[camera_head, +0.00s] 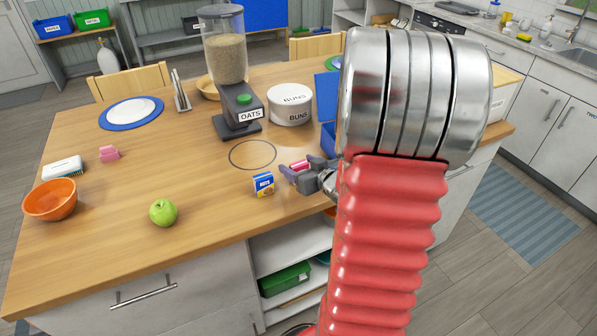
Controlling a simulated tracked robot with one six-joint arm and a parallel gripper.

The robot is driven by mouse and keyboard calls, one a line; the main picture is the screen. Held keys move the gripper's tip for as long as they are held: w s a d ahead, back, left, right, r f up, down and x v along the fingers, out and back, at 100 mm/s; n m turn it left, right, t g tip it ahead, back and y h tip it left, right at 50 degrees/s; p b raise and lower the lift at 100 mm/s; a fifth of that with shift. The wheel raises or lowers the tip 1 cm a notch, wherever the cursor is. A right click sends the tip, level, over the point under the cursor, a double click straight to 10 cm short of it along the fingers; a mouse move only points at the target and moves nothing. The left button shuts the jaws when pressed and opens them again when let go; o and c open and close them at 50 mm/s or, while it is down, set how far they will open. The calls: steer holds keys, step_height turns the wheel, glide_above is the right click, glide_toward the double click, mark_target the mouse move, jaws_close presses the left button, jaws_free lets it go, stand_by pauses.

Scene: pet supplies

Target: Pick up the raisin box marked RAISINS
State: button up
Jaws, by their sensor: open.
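My gripper (300,172) is open, low over the wooden table near its right front part, with its fingers pointing left. A small pink-red item (299,165) shows between or just behind the fingers. It is partly hidden by them, and I cannot read any marking on it or tell whether the fingers touch it. A small blue and white box (263,184) with a yellow lower part stands just left of the fingers; its small lettering looks like NUTS. I cannot read RAISINS on anything in view.
A dispenser marked OATS (240,115) and a white tin marked BUNS (290,104) stand behind. My arm hides the table's right side. The front middle is clear.

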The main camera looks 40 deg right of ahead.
mark_target(299, 164)
steer(key=shift+c, duration=0.7)
steer(key=c, duration=1)
steer(key=shift+r, duration=5)
